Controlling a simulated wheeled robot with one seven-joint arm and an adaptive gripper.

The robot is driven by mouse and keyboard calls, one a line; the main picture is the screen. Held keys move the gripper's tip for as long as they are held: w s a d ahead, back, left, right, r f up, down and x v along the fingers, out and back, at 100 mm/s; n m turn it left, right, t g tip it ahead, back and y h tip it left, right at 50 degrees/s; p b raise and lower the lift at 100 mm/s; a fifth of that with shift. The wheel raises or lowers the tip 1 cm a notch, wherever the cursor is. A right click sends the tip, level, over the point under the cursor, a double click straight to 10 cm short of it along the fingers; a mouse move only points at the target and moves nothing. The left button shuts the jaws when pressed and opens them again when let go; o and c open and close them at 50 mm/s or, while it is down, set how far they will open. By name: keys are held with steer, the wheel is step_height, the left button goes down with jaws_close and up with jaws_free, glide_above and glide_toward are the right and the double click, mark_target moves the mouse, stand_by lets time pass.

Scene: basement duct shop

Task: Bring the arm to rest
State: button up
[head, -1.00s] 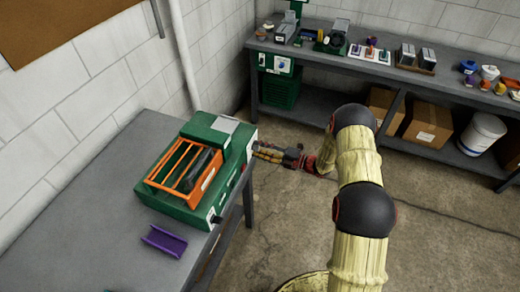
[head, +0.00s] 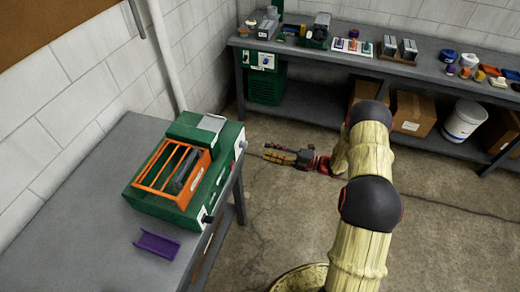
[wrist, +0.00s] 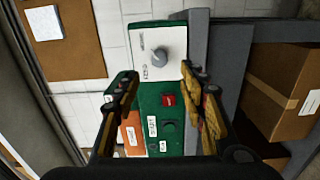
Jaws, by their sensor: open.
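My gripper (head: 268,152) is at the end of my arm, out over the concrete floor, to the right of the left table and apart from it. It points left toward the green machine. In the wrist view its two fingers (wrist: 160,95) stand apart with nothing between them. Beyond them shows the green machine's side panel (wrist: 160,120), with a grey knob on a white plate and a red switch. The green machine (head: 190,170) sits on the left table with an orange barred guard (head: 172,170) on it.
A purple channel piece (head: 157,244) lies on the left table (head: 90,220). A back bench (head: 330,58) holds several small tools and bins. Cardboard boxes (head: 413,112) and a white bucket (head: 465,120) are under it.

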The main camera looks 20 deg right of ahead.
steer(key=shift+v, duration=0.8)
steer(key=s+a+f+n+g, duration=0.4)
steer(key=s+f+n+g, duration=0.1)
steer(key=s+n, duration=0.45)
steer(key=s+a+r+n+g+h, duration=0.2)
steer(key=s+r+n+g+h, duration=0.15)
steer(key=s+n+g, duration=0.6)
steer(key=s+d+r+n+t+h+b, duration=0.15)
steer(key=s+r+n+h, duration=0.3)
steer(key=r+n, duration=0.45)
steer(key=s+r+n+t+h+b, duration=0.2)
steer(key=s+r+n+h+b, duration=0.25)
steer(key=n, duration=0.55)
steer(key=s+a+r+n+t+h, duration=0.1)
steer(key=s+a+r+n+t, duration=0.1)
steer(key=r, duration=0.4)
steer(key=s+a+r+n+t+h+b, duration=0.1)
steer(key=s+a+r+n+t, duration=0.2)
steer(key=r, duration=0.4)
steer(key=shift+s+r+t, duration=0.25)
steer(key=shift+s+t, duration=0.25)
